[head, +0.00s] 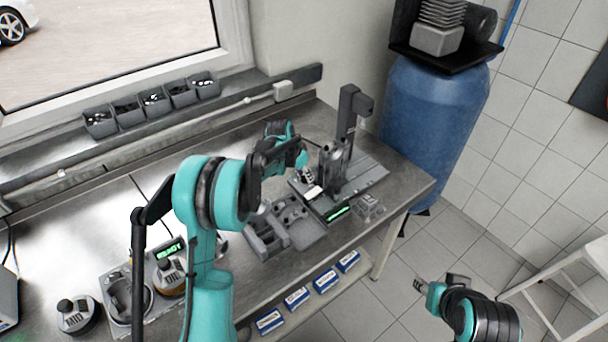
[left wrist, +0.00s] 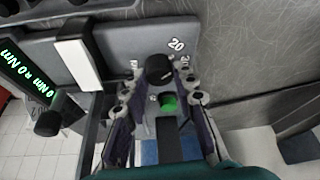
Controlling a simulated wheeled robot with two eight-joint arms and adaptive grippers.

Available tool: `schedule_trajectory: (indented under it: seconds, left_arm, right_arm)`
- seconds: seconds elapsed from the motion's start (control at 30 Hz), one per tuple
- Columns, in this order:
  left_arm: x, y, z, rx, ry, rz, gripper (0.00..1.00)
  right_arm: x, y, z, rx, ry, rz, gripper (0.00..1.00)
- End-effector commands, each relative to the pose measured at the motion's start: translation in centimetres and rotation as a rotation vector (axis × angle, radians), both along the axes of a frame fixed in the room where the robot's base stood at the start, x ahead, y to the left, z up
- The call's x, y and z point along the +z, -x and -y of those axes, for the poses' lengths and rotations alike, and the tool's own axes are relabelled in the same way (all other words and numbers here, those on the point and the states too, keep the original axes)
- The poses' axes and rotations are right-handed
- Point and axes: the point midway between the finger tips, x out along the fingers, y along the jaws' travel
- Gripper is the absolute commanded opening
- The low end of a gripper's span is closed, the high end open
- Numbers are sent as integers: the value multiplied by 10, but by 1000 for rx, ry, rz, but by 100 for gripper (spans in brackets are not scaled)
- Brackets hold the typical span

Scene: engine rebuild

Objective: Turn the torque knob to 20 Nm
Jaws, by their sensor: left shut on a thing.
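The torque knob (left wrist: 158,68) is a dark round knob on a grey panel in the left wrist view. A white "20" mark (left wrist: 176,44) stands on the panel just beyond it, with smaller marks around that are hard to read. My left gripper (left wrist: 155,82) is shut on the knob, its fingers on either side. In the head view my left gripper (head: 308,175) is over the grey torque station (head: 350,178), and the knob is hidden there. A green-lit display (head: 337,213) is on the station's front. My right gripper (head: 418,285) hangs over the floor, apart from the bench.
A tall dark post (head: 348,115) rises behind the station. A grey tray (head: 283,232) with compartments is in front of my left gripper. A unit with a "READY" display (head: 170,250) stands at the left.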

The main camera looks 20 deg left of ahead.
Motion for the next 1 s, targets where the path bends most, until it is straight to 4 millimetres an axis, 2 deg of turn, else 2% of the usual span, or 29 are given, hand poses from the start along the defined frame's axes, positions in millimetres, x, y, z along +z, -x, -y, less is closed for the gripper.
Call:
schedule_trajectory:
  seconds: [0.4,1.0]
  left_arm:
    - [0,1,2,208,-1,-1,0]
    - [0,0,1,246,0,0,0]
  right_arm:
    - [-2,0,0,0,0,0,40]
    - [-2,0,0,0,0,0,40]
